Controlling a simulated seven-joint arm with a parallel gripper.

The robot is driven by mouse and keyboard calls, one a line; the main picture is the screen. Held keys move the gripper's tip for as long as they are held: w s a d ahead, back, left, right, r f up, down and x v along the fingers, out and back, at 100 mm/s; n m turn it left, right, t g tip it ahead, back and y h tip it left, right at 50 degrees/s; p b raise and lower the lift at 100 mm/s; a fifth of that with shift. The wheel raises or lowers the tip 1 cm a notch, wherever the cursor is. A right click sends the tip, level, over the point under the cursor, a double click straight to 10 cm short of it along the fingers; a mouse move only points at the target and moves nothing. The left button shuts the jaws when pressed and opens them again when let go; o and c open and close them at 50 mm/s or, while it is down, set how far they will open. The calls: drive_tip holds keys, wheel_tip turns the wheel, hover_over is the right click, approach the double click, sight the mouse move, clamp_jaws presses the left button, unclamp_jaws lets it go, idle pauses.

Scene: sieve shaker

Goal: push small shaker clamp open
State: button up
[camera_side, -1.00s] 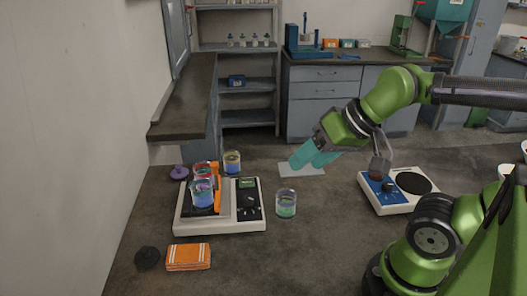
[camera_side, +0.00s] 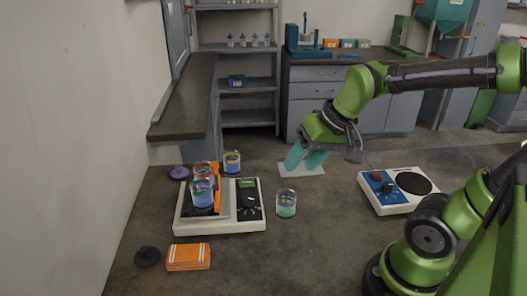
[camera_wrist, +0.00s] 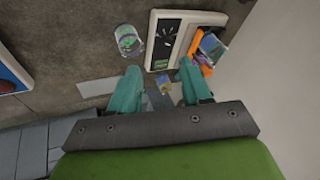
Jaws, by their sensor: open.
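The small shaker (camera_side: 220,227) is a white, flat device on the left of the bench in the side view. Its orange clamp (camera_side: 217,190) stands on the platform beside a beaker with blue contents (camera_side: 202,194). Another beaker with a red rim (camera_side: 203,169) is just behind. The beakers partly hide the clamp, so I cannot tell its setting. In the wrist view the clamp (camera_wrist: 195,43) is at the upper right, beyond my right finger. My gripper (camera_side: 303,164) has teal fingers, open and empty, above the bench to the right of the shaker, apart from it.
A beaker with green contents (camera_side: 286,204) stands right of the shaker. A beaker with yellow contents (camera_side: 232,163) stands behind it. A white and blue device with a black plate (camera_side: 396,190) is at the right. An orange pack (camera_side: 188,257) and dark lid (camera_side: 147,256) lie in front.

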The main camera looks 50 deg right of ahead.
drive_tip(key=w+d+f+m+g+y, duration=0.35)
drive_tip(key=w+f+g, duration=0.2)
drive_tip(key=w, duration=0.45)
drive_tip(key=m+y, duration=0.9)
drive_tip(key=y, duration=0.4)
approach(215, 164)
drive_tip(key=a, duration=1)
clamp_jaws()
